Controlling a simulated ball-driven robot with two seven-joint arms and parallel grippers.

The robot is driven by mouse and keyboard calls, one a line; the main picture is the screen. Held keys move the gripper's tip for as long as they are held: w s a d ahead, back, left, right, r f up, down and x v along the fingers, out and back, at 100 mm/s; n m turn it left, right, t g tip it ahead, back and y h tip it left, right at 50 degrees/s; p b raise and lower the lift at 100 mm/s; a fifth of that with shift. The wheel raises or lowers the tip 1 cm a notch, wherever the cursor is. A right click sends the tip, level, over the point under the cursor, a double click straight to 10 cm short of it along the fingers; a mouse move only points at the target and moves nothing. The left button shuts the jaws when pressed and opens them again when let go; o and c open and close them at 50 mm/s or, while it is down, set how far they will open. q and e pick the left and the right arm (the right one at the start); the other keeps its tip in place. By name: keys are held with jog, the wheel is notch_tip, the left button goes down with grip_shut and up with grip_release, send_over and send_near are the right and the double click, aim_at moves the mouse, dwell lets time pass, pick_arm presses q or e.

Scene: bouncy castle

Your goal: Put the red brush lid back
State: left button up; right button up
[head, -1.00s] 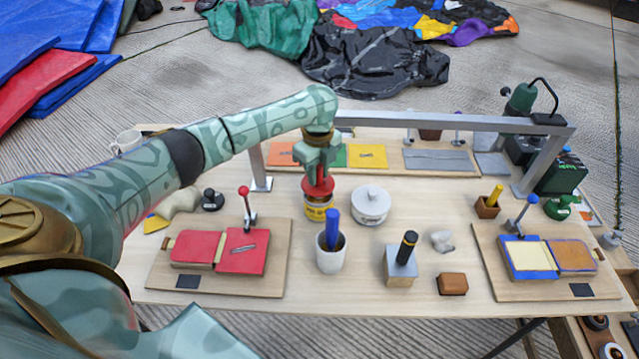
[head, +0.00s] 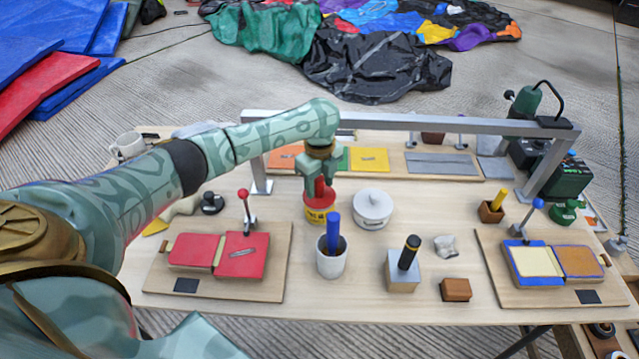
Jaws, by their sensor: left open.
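The red brush lid (head: 319,203) sits on top of a yellow tin (head: 319,217), with its red handle (head: 320,187) standing upright. It looks seated on the tin's rim, though the gripper covers part of it from above. My left gripper (head: 319,186) points down over the tin with its fingers spread on either side of the red handle. The fingers are open and show a gap beside the handle. My right gripper is not in the head view.
A white cup (head: 331,265) with a blue-handled tool stands in front of the tin. A white lidded pot (head: 372,209) is close on the right. A red clamp board (head: 165,277) lies at left. A grey metal frame (head: 430,122) spans the back.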

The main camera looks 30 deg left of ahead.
pick_arm(q)
notch_tip(320, 180, up, 12)
jog(key=p, duration=0.4)
jog(key=shift+p, duration=0.4)
jog(key=shift+f, duration=0.2)
